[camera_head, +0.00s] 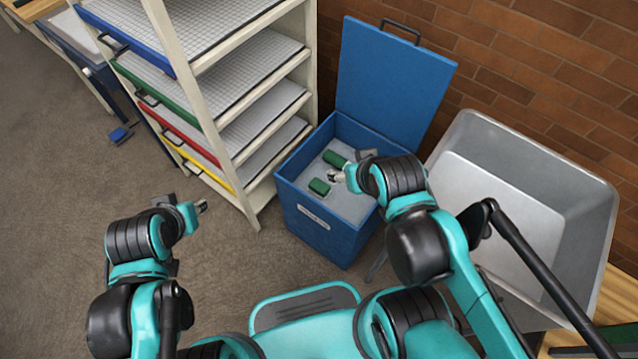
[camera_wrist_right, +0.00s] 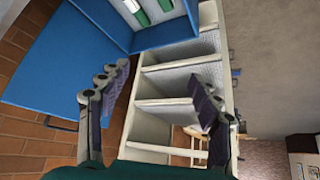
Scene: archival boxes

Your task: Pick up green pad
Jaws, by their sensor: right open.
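Two green pads lie inside the open blue box (camera_head: 320,228). The nearer green pad (camera_head: 319,187) is wholly in view, and the farther green pad (camera_head: 335,159) is partly hidden by my right gripper. In the right wrist view, one green pad (camera_wrist_right: 137,15) and the other green pad (camera_wrist_right: 166,5) show at the top edge. My right gripper (camera_head: 350,166) is above the box, open and empty; its spread fingers also show in the wrist view (camera_wrist_right: 160,85). My left gripper (camera_head: 184,202) is over the floor left of the box, with fingers apart and nothing between them.
The box's blue lid (camera_head: 390,75) stands open against the brick wall. A shelf rack (camera_head: 235,160) with coloured trays stands left of the box. A grey metal basin (camera_head: 575,190) is close on the right. The floor (camera_head: 60,150) on the left is mostly clear.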

